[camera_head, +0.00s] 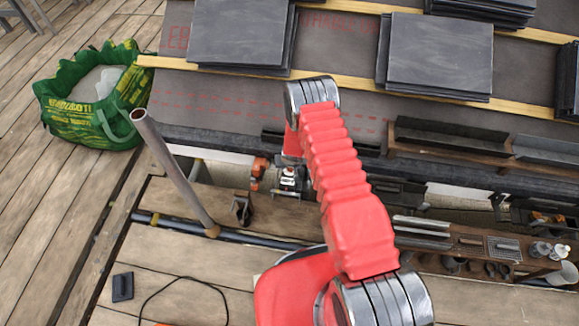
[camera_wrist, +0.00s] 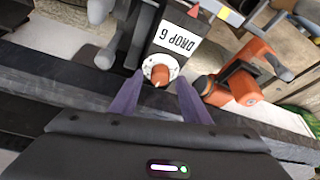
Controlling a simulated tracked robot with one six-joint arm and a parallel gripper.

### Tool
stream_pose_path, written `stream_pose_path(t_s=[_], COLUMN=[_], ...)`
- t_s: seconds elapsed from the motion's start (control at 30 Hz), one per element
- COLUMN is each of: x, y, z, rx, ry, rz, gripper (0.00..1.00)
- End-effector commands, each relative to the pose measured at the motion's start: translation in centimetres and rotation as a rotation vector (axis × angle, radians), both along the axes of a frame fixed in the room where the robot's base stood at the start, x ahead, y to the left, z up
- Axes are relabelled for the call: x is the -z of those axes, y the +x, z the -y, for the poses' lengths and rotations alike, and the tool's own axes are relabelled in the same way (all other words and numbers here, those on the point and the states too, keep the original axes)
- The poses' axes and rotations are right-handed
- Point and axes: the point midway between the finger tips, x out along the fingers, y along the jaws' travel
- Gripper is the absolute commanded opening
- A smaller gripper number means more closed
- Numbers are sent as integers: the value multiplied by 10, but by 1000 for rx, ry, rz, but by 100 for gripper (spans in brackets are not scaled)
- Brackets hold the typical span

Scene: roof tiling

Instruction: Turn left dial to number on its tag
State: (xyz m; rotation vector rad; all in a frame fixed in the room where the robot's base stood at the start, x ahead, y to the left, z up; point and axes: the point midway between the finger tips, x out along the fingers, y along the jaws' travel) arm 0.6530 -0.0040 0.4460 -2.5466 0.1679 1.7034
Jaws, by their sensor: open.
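In the wrist view, a dial (camera_wrist: 160,72) with an orange-red knob and a round white face sits on a dark box. A white tag (camera_wrist: 177,37) on the box reads "DROP 6", upside down in this view. My gripper (camera_wrist: 159,80) is open, its two purple fingers on either side of the dial face. I cannot tell whether they touch the knob. The dial's marks are too small to read. In the head view my red arm hides most of the gripper, and the dial cannot be clearly made out there.
An orange clamp-like tool (camera_wrist: 240,85) is just right of the dial in the wrist view. The head view shows stacked slates (camera_head: 440,52) on the roof, a wooden tool rack (camera_head: 470,240), a slanted pipe (camera_head: 170,165) and a green bag (camera_head: 75,120) at the left.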

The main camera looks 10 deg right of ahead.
Motion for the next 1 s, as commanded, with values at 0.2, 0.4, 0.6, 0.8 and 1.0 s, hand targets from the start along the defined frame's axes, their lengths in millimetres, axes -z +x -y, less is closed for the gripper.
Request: stream_pose_path(t_s=[0.2, 0.4, 0.6, 0.8, 1.0], x=[8, 8, 8, 8, 8], y=[4, 4, 3, 3, 3], z=[0, 0, 0, 0, 0], rx=[0, 0, 0, -1, -1], ry=[0, 0, 0, -1, 0], rz=[1, 1, 1, 1, 0], gripper=[42, 42, 32, 18, 4])
